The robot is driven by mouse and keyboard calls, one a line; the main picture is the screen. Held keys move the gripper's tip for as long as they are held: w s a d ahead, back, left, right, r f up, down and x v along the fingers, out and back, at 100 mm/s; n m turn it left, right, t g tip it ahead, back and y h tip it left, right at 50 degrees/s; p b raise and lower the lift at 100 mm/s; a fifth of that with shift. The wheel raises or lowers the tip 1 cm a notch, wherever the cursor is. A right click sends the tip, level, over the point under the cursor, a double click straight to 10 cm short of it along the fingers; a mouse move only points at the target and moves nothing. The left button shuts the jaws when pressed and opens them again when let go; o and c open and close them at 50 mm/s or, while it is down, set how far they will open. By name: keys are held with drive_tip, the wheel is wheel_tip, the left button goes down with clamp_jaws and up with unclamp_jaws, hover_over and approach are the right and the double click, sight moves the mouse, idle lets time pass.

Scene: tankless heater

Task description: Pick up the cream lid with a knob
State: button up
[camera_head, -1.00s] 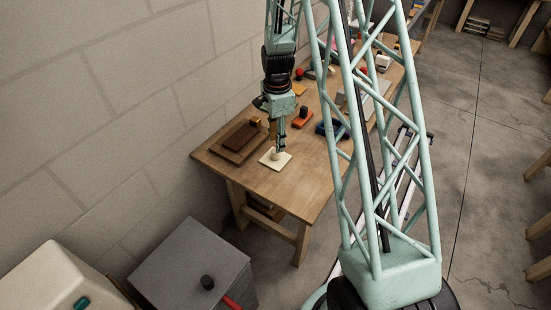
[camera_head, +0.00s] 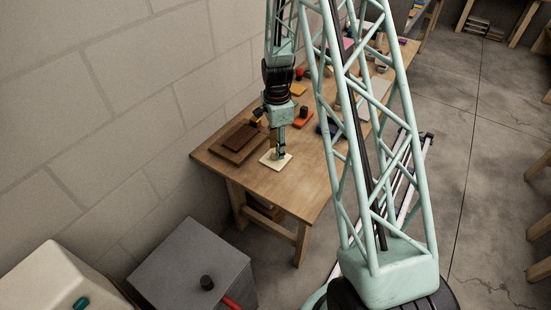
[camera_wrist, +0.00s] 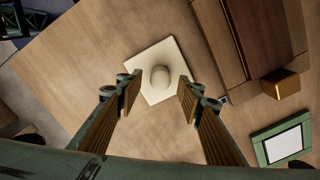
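The cream lid (camera_head: 284,163) is a flat square plate lying on the wooden table near its front end. Its rounded knob (camera_wrist: 160,77) shows at the middle of the plate in the wrist view. My gripper (camera_head: 278,155) is right above the lid in the head view and covers part of it, including most of the knob. In the wrist view my gripper (camera_wrist: 156,98) is open, with one finger on each side of the knob and a gap between each finger and the knob. I cannot tell the exact height of the fingertips above the plate.
A brown wooden tray-like block (camera_head: 236,139) lies to the left of the lid, with a small golden block (camera_wrist: 281,84) near it. An orange block (camera_head: 302,120) lies farther back. A green-framed white panel (camera_wrist: 283,143) is at lower right in the wrist view. Bare tabletop (camera_head: 305,185) lies in front.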

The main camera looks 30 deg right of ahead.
drive_tip(key=shift+f, duration=0.8)
drive_tip(key=c, duration=1)
